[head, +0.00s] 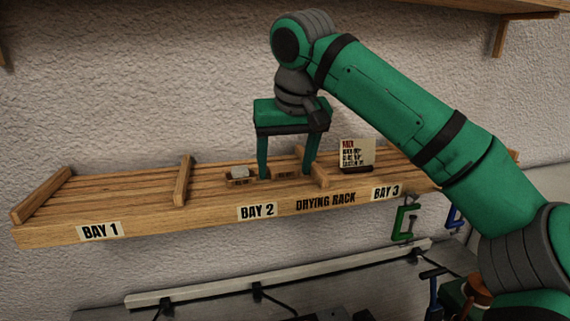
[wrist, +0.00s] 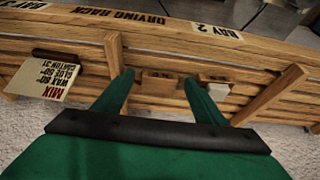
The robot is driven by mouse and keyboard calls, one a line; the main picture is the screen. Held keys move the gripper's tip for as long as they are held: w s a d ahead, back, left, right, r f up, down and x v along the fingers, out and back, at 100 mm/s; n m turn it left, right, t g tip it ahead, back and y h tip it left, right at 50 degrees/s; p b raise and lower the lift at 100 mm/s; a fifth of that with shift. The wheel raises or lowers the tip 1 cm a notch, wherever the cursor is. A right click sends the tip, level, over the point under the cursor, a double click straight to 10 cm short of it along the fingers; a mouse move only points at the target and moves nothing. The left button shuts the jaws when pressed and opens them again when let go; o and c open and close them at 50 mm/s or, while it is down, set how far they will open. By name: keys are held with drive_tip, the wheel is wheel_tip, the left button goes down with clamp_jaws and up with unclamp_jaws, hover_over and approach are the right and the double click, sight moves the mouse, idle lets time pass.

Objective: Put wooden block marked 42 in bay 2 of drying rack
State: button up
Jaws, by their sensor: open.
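The drying rack (head: 150,222) is a slatted wooden shelf on the wall, labelled BAY 1, BAY 2 and BAY 3. A brown wooden block (head: 284,175) lies on the slats of bay 2; it also shows in the wrist view (wrist: 158,86). No number is readable on it. My gripper (head: 287,177) is open and points down, one finger on each side of this block, with gaps visible in the wrist view (wrist: 160,83). A pale grey-topped piece (head: 240,172) sits just outside the left finger. I cannot tell whether it joins the block.
Wooden dividers (head: 183,180) (head: 315,166) bound bay 2. A printed card (head: 356,154) stands in bay 3, near the right divider. Bay 1 looks empty. A green clamp (head: 404,222) hangs below the rack, above a grey surface.

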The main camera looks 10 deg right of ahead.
drive_tip(key=v, duration=1.2)
